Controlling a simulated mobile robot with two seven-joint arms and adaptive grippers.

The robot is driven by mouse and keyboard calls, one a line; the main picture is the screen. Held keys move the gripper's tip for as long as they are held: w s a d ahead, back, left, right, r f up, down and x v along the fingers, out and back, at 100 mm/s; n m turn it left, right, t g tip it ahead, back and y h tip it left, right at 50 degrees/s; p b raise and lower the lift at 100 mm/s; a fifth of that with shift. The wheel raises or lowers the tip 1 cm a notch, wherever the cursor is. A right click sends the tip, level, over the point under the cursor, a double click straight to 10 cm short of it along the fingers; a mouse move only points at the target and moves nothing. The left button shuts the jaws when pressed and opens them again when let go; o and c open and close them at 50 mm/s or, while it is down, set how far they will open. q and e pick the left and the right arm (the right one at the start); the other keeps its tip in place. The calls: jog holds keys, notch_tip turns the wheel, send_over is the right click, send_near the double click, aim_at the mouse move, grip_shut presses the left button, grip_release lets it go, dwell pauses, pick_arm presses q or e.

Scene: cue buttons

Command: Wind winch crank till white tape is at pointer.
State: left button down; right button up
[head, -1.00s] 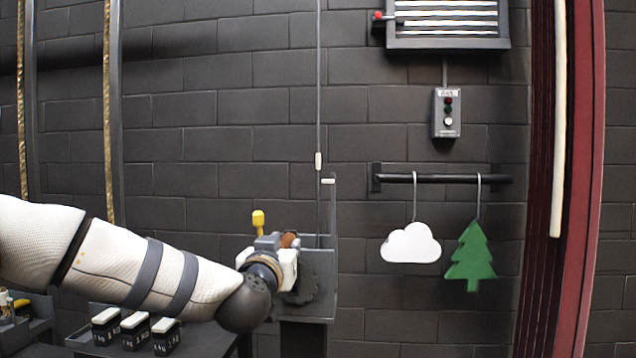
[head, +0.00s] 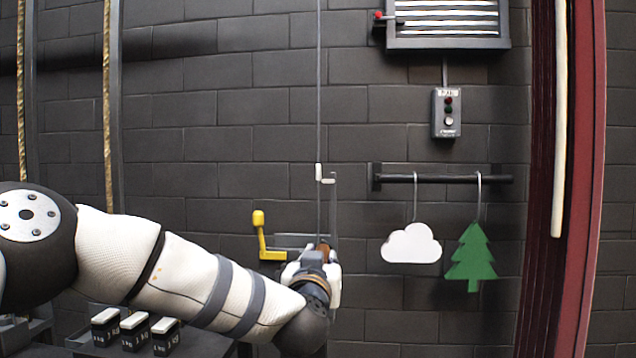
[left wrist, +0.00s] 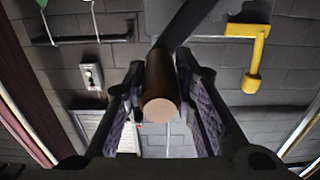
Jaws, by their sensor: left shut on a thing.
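The winch (head: 290,240) stands against the wall, mostly hidden behind my left arm. Its crank has a brown wooden handle (left wrist: 160,95), and a sliver of it shows in the head view (head: 323,248). My left gripper (head: 322,262) is shut around this handle, with a finger on each side of it in the left wrist view (left wrist: 162,115). The white tape (head: 319,171) is on the vertical cable. The white pointer (head: 328,181) is just right of the cable, level with the tape's lower end; the tape's middle is slightly higher. My right gripper is in neither view.
A yellow lever (head: 260,236) sticks up left of the winch. A white cloud (head: 411,243) and a green tree (head: 471,258) hang from a bar at the right. Black blocks with white tops (head: 134,329) stand at lower left.

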pick_arm(q)
jog(key=d+f, duration=0.2)
jog(key=f, duration=0.1)
jog(key=shift+d+f, duration=0.2)
jog(key=shift+f, duration=0.1)
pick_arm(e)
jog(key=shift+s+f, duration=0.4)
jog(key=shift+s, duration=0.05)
